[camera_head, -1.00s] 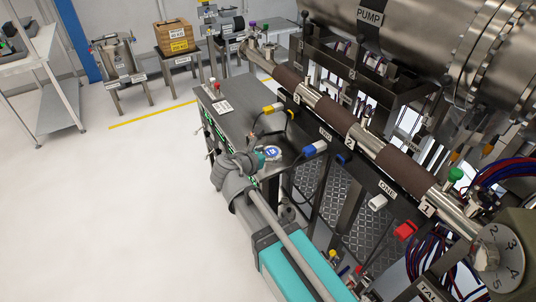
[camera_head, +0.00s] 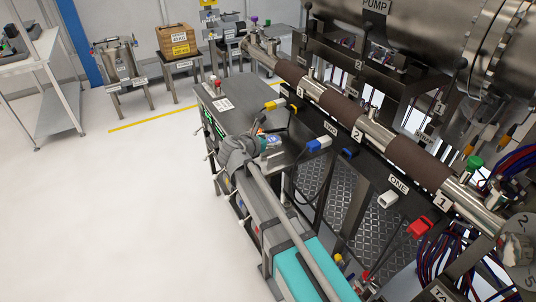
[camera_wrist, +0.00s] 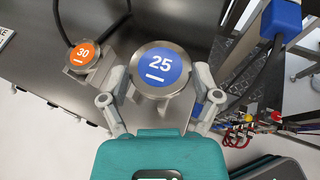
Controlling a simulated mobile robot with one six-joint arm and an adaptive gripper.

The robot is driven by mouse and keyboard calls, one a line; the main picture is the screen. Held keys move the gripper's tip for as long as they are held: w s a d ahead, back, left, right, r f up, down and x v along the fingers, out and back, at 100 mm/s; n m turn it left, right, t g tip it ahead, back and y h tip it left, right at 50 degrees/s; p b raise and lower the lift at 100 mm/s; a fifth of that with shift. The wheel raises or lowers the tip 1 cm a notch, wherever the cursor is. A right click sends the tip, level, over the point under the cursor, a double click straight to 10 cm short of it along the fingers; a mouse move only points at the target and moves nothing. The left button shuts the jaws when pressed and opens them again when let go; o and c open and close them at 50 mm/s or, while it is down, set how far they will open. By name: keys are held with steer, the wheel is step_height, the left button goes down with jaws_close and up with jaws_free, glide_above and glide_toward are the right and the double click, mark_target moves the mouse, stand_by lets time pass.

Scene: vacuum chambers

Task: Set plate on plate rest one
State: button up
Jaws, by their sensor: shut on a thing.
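A round silver plate with a blue "25" label (camera_wrist: 160,68) shows in the wrist view between the two grey fingers of my gripper (camera_wrist: 160,85). My gripper is shut on it, one finger at each side. In the head view my gripper (camera_head: 266,141) is over the grey bench top (camera_head: 240,98), and the plate is too small to make out clearly. A "ONE" label (camera_head: 398,184) is on the dark rail at the right, well away from my gripper. I cannot tell which part is plate rest one.
An orange "30" disc (camera_wrist: 83,54) sits on the bench left of the plate, with a dark cable beside it. A blue connector (camera_head: 318,145), a white one (camera_head: 388,200) and a red one (camera_head: 419,227) jut out along the rail. Open floor (camera_head: 110,210) lies at the left.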

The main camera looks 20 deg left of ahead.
mark_target(269, 149)
steer(key=shift+w+a+f+b, duration=0.25)
steer(key=shift+w+f+b, duration=0.3)
steer(key=shift+f, duration=0.25)
steer(key=shift+w, duration=0.1)
steer(key=shift+w+a+f+b, duration=0.15)
steer(key=shift+w+f+b, duration=0.3)
steer(key=shift+f+b, duration=0.3)
steer(key=shift+s+f+b, duration=0.1)
steer(key=shift+f+b, duration=1.1)
steer(key=shift+f, duration=0.1)
steer(key=shift+f, duration=0.15)
steer(key=o, duration=1.1)
steer(key=shift+o, duration=0.2)
steer(key=shift+r, duration=0.2)
